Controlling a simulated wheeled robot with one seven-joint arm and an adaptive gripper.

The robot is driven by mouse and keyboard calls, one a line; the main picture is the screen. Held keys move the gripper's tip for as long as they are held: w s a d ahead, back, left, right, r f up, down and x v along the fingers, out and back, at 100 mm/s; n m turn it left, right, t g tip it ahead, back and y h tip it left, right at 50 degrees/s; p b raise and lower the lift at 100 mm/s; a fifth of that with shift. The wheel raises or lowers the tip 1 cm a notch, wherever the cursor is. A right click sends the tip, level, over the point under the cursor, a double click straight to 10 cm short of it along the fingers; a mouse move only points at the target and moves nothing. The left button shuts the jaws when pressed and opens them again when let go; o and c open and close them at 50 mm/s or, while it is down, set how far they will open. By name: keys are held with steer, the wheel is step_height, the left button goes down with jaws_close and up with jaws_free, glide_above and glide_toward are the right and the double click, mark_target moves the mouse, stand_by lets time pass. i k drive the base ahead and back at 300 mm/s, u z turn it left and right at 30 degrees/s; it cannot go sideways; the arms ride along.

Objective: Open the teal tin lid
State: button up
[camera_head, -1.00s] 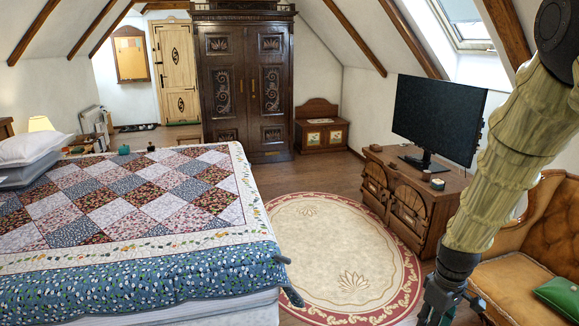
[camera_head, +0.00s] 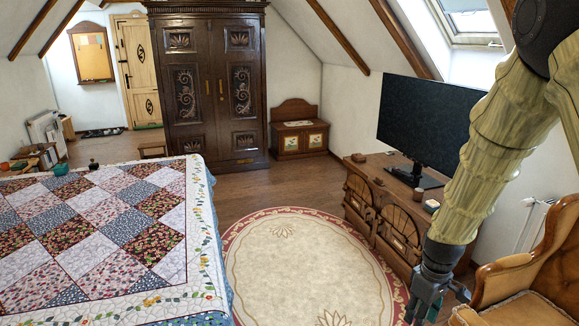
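A small teal object (camera_head: 61,169) sits at the far left edge of the bed. It may be the teal tin, but it is too small to make out a lid. My gripper (camera_head: 424,305) hangs low at the right, in front of the wooden cabinet and far from the teal object. Its fingers point down. They are dark and small, so I cannot tell whether they are open or shut. Nothing held shows clearly.
The bed with a patchwork quilt (camera_head: 100,232) fills the left. An oval rug (camera_head: 300,262) lies on open floor. A low cabinet (camera_head: 365,205) carries a monitor (camera_head: 425,122). An orange armchair (camera_head: 520,285) stands at right. A dark armoire (camera_head: 208,85) stands behind.

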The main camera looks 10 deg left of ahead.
mark_target(60, 165)
steer(key=i, duration=3.55)
steer(key=u, duration=1.05)
steer(key=i, duration=5.65)
steer(key=u, duration=1.4)
